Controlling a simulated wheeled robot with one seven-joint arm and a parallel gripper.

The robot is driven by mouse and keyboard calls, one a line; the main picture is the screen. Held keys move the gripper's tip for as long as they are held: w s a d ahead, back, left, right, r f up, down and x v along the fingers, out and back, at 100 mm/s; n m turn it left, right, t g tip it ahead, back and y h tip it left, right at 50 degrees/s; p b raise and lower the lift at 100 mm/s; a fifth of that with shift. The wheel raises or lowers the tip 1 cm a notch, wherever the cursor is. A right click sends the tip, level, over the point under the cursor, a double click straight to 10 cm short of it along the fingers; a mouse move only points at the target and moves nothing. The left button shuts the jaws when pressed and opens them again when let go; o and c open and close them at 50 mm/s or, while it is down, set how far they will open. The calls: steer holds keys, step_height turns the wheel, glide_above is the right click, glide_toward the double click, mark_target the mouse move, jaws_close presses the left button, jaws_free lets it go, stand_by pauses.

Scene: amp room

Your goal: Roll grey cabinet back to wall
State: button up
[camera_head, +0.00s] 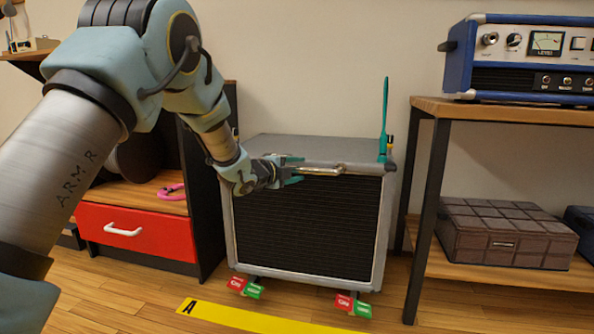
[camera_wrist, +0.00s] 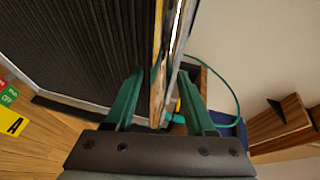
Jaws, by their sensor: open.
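The grey cabinet (camera_head: 307,228) stands upright on the floor in the middle of the head view, its black grille facing me. A brass-coloured handle bar (camera_head: 322,170) runs along its top front edge. My gripper (camera_head: 298,169) is at the left part of this bar. In the wrist view, my gripper's teal fingers (camera_wrist: 160,78) are apart, one on each side of the bar and cabinet edge; I cannot tell whether they touch it. Red and green tags (camera_head: 353,304) sit at the front feet. The gap between the cabinet and the wall (camera_head: 330,60) is hidden.
A yellow floor strip (camera_head: 262,318) marked A lies in front of the cabinet. A shelf with a red drawer (camera_head: 138,234) stands close at left, a wooden rack (camera_head: 500,110) at right. A teal cable (camera_head: 385,110) rises at the cabinet's right top.

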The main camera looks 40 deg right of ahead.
steer(key=shift+a, duration=0.1)
steer(key=p+v, duration=0.3)
steer(key=v, duration=0.7)
steer(key=shift+a, duration=0.35)
steer(key=shift+r, duration=0.1)
